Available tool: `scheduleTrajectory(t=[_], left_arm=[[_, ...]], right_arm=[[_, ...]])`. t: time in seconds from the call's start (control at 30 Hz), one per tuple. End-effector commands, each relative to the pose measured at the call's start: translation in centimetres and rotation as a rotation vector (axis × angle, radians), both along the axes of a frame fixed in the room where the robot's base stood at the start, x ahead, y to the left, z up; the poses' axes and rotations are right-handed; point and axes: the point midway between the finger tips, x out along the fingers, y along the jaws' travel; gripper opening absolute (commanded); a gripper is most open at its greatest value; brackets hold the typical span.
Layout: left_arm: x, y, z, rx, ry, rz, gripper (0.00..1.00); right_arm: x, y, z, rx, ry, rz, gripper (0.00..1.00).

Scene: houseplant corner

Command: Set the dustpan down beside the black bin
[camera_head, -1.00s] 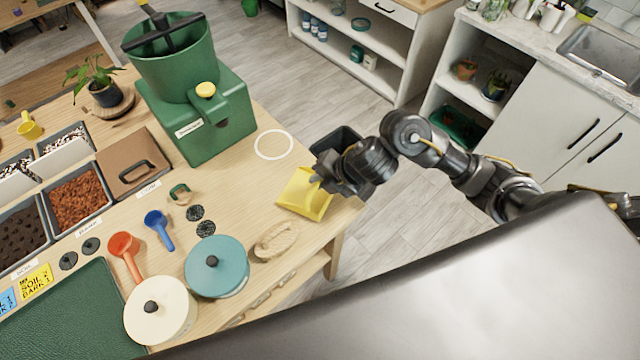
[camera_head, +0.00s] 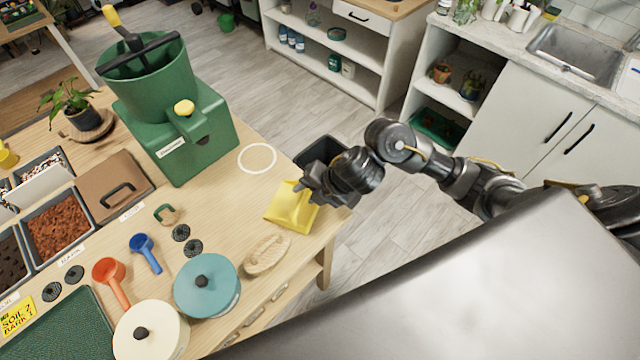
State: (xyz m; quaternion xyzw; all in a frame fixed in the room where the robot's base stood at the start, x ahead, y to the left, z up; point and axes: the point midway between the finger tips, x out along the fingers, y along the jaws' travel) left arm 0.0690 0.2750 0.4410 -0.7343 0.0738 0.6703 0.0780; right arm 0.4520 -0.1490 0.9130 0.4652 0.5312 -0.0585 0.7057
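The yellow dustpan (camera_head: 288,208) is at the right end of the wooden table, its wide edge toward the lower left. My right gripper (camera_head: 312,186) is at its back end, over the handle, and appears shut on it. The fingers hide the handle. I cannot tell whether the pan rests on the tabletop or hovers just above it. The black bin (camera_head: 316,149) stands just beyond the table's right edge, behind my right gripper and partly hidden by it. My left gripper is not in view.
A white ring (camera_head: 257,158) marks the tabletop left of the bin. A green machine (camera_head: 185,125) stands farther left. A wooden brush (camera_head: 267,254) and a teal lidded pot (camera_head: 207,285) lie nearer. Grey floor (camera_head: 385,235) is open right of the table.

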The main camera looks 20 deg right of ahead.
Motion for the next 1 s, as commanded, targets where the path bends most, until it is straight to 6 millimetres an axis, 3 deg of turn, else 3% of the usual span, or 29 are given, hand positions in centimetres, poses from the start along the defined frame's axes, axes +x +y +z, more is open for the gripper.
scheduleTrajectory(t=[0.2,0.43,0.63,1.0], left_arm=[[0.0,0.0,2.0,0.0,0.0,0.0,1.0],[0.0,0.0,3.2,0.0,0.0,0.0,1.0],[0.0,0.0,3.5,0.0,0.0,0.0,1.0],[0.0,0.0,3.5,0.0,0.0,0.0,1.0]], right_arm=[[-1.9,-2.0,4.2,-0.004,-0.004,0.002,0.36],[-3.7,-3.7,7.4,-0.002,-0.003,0.002,0.36],[-4.5,-4.3,8.5,-0.002,0.0,0.002,0.36],[-4.6,-4.4,8.5,-0.001,0.001,0.0,0.36]])
